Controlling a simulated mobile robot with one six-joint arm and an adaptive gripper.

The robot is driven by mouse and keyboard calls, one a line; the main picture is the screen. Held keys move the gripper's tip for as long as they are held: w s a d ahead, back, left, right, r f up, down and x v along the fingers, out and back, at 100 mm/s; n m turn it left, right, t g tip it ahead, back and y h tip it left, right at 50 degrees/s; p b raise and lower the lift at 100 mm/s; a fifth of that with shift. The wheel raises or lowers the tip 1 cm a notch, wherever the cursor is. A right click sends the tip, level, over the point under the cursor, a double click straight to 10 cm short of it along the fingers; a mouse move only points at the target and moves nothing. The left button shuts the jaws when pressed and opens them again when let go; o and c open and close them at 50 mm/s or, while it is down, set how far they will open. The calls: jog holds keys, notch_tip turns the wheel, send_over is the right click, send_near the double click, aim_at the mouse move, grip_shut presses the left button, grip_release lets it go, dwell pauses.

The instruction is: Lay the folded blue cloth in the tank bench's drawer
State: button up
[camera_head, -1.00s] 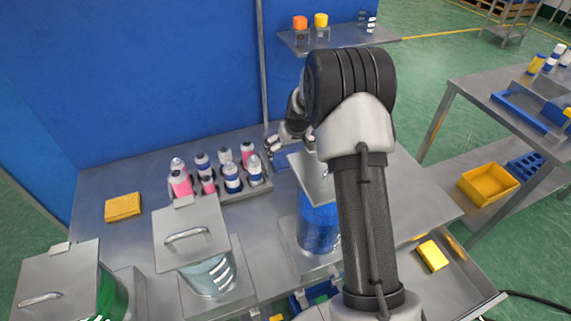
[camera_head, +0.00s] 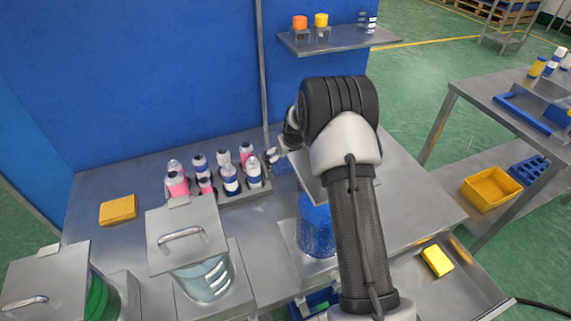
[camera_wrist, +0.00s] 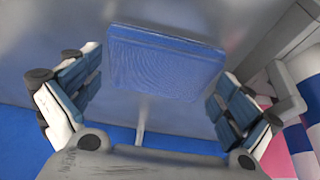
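The folded blue cloth (camera_wrist: 165,62) lies flat on the metal bench top (camera_head: 105,180), straight ahead of my gripper in the wrist view. In the head view only a small blue part of the cloth (camera_head: 283,167) shows beside my wrist. My gripper (camera_wrist: 158,95) is open, with one finger to either side of the cloth and no clear contact. In the head view my gripper (camera_head: 271,156) is small and partly hidden by my arm. An open drawer (camera_head: 460,285) at the bench's front right holds a yellow block (camera_head: 437,260).
Pink and blue bottles (camera_head: 230,178) stand in a rack just left of my gripper. Lidded tanks line the front: green (camera_head: 100,295), pale (camera_head: 207,278) and blue (camera_head: 315,228), the last partly behind my arm. A yellow cloth (camera_head: 118,210) lies left. A shelf (camera_head: 340,38) overhangs the back.

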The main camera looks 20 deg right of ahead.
jog(key=c, duration=0.6)
jog(key=shift+r, duration=0.1)
jog(key=shift+c, duration=0.2)
